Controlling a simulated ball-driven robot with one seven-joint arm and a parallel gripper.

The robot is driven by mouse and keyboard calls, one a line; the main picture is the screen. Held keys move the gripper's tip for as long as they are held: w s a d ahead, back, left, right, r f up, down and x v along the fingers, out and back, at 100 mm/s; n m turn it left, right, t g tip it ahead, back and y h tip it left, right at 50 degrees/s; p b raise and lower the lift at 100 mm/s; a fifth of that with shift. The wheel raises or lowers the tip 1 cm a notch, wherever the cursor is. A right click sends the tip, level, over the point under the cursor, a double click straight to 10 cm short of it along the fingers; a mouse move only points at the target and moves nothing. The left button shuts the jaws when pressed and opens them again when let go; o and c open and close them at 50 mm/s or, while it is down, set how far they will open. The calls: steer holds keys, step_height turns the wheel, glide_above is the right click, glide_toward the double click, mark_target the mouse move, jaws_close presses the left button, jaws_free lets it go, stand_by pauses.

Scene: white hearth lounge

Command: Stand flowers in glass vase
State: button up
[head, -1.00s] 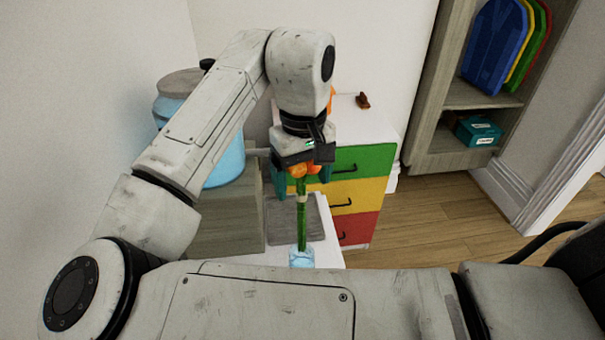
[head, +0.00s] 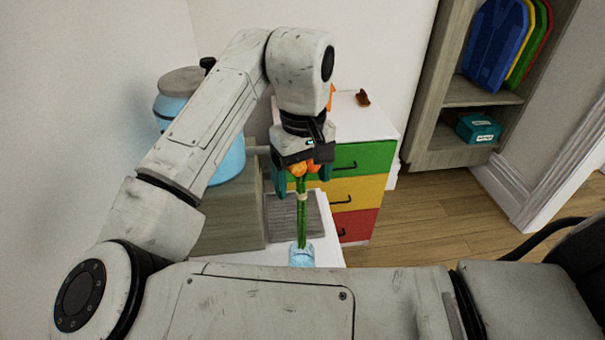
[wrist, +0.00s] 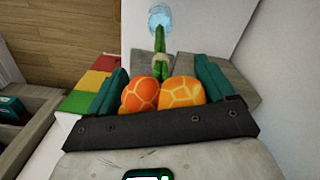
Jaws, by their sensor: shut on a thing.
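My gripper (head: 304,172) points down and is shut on the flowers (head: 302,215), a bunch with orange heads and green stems tied by a pale band. In the wrist view the orange heads sit between the teal fingers of my gripper (wrist: 162,88). The stems hang nearly upright. The glass vase (head: 301,257) is pale blue and stands on the white surface, its lower part hidden by my arm. The stem ends meet the vase's mouth in the head view; I cannot tell how deep they reach. The vase (wrist: 160,19) also shows at the top of the wrist view.
A grey mat (head: 296,222) lies on the white surface behind the vase. A drawer unit (head: 362,190) with green, yellow and red fronts stands behind. A large blue jar (head: 228,160) is at the left. Shelves (head: 478,95) stand at the back right.

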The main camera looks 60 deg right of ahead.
steer(key=shift+f, duration=0.1)
steer(key=shift+f+b, duration=3.35)
steer(key=shift+f, duration=2.55)
steer(key=o, duration=1.3)
step_height(320, 180, up, 11)
steer(key=shift+f, duration=0.1)
